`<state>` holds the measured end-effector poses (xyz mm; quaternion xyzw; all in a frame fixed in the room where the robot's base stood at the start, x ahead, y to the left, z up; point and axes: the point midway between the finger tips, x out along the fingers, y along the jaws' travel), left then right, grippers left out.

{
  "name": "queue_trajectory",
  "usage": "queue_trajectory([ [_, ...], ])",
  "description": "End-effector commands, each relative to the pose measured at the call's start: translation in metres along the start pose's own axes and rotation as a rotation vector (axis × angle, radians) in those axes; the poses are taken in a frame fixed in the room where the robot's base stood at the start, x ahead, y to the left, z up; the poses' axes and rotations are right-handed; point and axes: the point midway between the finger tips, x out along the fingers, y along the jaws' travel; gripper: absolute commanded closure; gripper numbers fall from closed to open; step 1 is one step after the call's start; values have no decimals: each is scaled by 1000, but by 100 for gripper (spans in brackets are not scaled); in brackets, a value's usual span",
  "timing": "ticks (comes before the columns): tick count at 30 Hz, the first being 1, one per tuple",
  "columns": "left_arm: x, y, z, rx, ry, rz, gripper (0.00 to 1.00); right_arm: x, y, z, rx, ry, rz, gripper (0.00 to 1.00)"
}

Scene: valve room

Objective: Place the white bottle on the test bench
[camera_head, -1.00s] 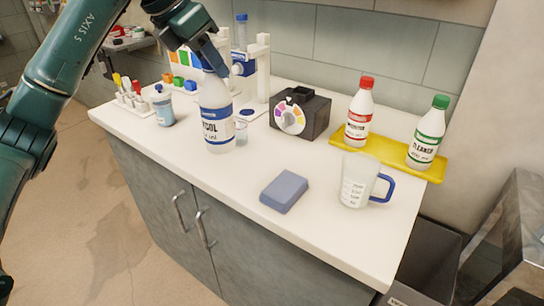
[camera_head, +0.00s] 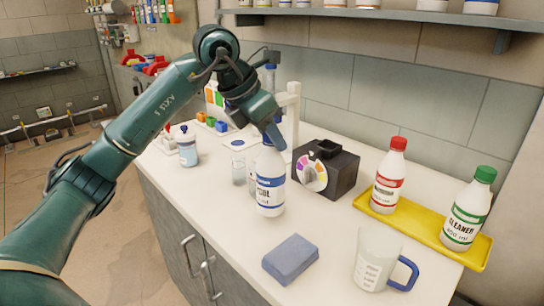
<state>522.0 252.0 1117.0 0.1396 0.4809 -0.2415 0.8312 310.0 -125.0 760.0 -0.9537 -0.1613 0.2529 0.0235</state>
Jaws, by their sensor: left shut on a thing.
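The white bottle (camera_head: 270,188) with a blue-banded label stands upright over the bench top, left of centre. My left gripper (camera_head: 268,140) comes down from above and is shut on the bottle's top, hiding its cap. The bottle's base is at or just above the surface; I cannot tell whether it touches. The test bench (camera_head: 215,215) is a white-topped counter with grey cabinet doors. My right gripper is not in view.
Beside the bottle are a clear beaker (camera_head: 239,171) and a black device with a coloured dial (camera_head: 332,170). A blue-grey block (camera_head: 290,259), a measuring jug (camera_head: 378,260) and a yellow tray (camera_head: 420,224) with red-capped (camera_head: 388,177) and green-capped (camera_head: 468,210) bottles stand right.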

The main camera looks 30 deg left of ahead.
Motion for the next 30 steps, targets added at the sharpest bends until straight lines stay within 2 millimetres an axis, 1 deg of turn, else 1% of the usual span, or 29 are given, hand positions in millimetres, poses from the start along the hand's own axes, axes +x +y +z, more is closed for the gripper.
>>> queue_trajectory([
  [3,16,0,-10,-1,2,-1,100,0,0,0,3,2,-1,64],
  [6,26,0,-16,-1,0,-1,100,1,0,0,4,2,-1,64],
  [9,30,0,-18,0,-1,1,100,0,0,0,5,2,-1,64],
  [18,32,0,-19,0,-2,1,100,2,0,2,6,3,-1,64],
  [19,32,0,-19,0,0,0,70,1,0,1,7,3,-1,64],
  [26,32,0,-19,0,1,0,51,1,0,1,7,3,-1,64],
  [27,32,0,-19,0,1,0,50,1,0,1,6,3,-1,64],
  [30,32,0,-18,0,1,0,50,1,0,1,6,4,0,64],
])
